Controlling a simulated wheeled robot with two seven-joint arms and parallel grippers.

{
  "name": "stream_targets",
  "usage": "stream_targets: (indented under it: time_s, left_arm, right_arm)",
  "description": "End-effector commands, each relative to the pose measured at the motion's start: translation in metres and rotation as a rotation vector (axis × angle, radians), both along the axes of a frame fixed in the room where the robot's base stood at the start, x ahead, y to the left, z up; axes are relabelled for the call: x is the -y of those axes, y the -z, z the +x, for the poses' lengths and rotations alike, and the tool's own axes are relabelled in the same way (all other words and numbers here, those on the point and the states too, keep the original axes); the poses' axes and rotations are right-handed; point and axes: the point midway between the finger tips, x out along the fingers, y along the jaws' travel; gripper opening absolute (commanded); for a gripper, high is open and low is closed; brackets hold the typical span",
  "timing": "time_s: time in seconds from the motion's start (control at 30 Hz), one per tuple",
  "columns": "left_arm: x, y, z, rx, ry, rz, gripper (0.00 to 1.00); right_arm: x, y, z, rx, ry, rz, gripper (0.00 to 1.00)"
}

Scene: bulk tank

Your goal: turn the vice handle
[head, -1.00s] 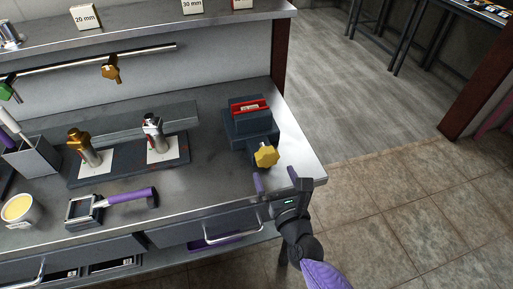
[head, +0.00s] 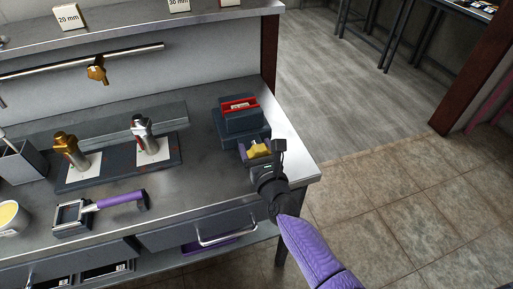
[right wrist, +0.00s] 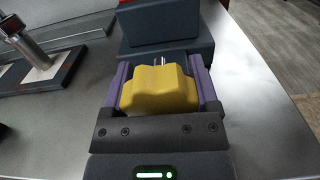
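The vice (head: 241,125) stands at the right end of the steel bench, dark grey with a red-jawed top (head: 240,104). Its yellow lobed handle (head: 258,149) faces the front and also shows in the right wrist view (right wrist: 158,88), with a short metal shaft behind it. My right gripper (head: 261,152) is at the handle, with one purple finger on each side of it (right wrist: 160,85). The fingers stand wide apart; firm contact with the handle does not show. My left gripper is not in view.
A dark tray (head: 120,166) with two upright metal fittings is left of the vice. A purple-handled tool (head: 120,200) lies near the front edge. A shelf (head: 130,22) runs along the back. Open floor lies to the right.

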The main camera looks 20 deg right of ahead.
Motion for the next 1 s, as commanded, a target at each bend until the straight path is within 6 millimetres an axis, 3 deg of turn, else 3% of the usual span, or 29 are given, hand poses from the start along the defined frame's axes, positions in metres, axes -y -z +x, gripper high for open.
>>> stream_targets:
  time_s: [0.03, 0.17, 0.47, 1.0]
  left_arm:
    - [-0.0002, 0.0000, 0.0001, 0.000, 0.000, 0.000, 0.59]
    - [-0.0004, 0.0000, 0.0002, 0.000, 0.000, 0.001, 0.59]
    - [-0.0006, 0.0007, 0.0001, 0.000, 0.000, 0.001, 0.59]
    - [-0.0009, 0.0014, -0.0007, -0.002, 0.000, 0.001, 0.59]
  right_arm:
    - [0.0000, 0.0001, -0.0001, 0.000, 0.000, 0.000, 0.43]
    - [0.0000, 0.0001, -0.0001, 0.000, 0.000, 0.000, 0.18]
    - [-0.0001, 0.0002, -0.0002, 0.002, 0.000, -0.059, 0.18]
    - [-0.0005, 0.0001, -0.0002, 0.015, 0.000, -0.437, 0.18]
